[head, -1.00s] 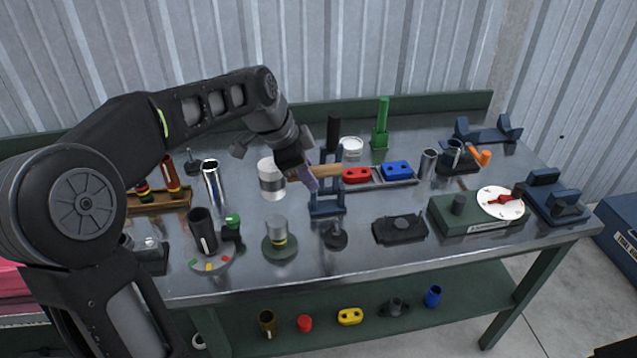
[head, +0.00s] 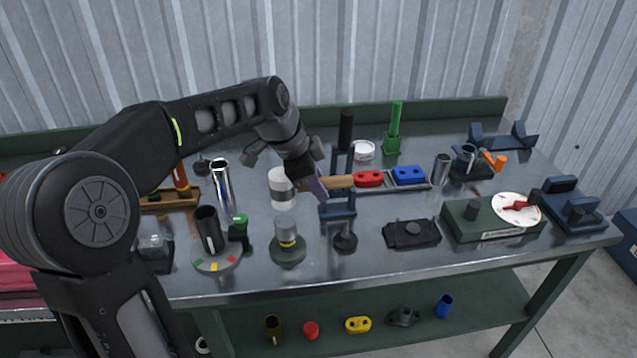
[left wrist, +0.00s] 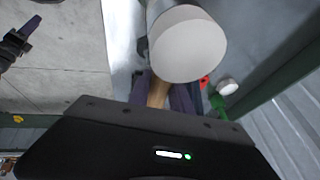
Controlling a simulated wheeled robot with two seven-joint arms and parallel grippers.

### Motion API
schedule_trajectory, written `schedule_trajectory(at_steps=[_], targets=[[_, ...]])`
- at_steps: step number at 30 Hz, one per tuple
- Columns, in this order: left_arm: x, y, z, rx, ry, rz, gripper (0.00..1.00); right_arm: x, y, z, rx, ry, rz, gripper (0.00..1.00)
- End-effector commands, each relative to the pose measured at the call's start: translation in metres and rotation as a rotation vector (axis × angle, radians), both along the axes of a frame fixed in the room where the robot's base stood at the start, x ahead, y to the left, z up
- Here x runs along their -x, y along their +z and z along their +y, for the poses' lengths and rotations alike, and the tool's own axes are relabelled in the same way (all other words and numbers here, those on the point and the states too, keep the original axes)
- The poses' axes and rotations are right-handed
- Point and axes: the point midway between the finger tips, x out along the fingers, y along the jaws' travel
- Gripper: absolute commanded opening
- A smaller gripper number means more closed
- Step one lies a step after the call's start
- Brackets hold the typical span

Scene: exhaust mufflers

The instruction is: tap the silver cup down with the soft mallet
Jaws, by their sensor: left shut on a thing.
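My left gripper (head: 318,181) is shut on the wooden handle (head: 341,182) of the soft mallet. The mallet's pale cylindrical head (head: 282,188) hangs to the left of the fingers. The head also shows large in the left wrist view (left wrist: 187,45), with the purple fingers (left wrist: 180,98) around the handle. The silver cup (head: 286,229) stands upright on a yellow ring over a round green base (head: 288,253). In the head view it is just below the mallet head, with a small gap between them. What looks like my right gripper (left wrist: 17,43) is at the left edge of the left wrist view, its opening unclear.
A blue stand (head: 338,210) is right beside the held handle. A dark cup on a coloured dial (head: 208,230) and a green-topped piece (head: 239,224) stand left of the silver cup.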

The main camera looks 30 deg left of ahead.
Motion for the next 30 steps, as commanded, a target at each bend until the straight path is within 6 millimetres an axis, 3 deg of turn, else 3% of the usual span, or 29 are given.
schedule_trajectory(at_steps=[4,18,26,30], targets=[[0.0,-0.01,0.0,-0.001,0.0,-0.002,0.0,-0.001,-0.009,0.0,-0.002,0.001,-0.003,0.36],[0.0,-0.014,0.0,0.0,0.0,-0.001,0.0,-0.001,-0.011,0.001,-0.002,0.001,-0.004,0.36],[0.0,-0.06,0.0,0.0,0.0,0.0,0.0,-0.001,-0.052,0.0,-0.002,0.001,-0.004,0.36],[0.0,-0.065,0.0,0.0,0.0,-0.001,0.0,-0.001,-0.056,0.0,-0.002,0.001,-0.004,0.36]])
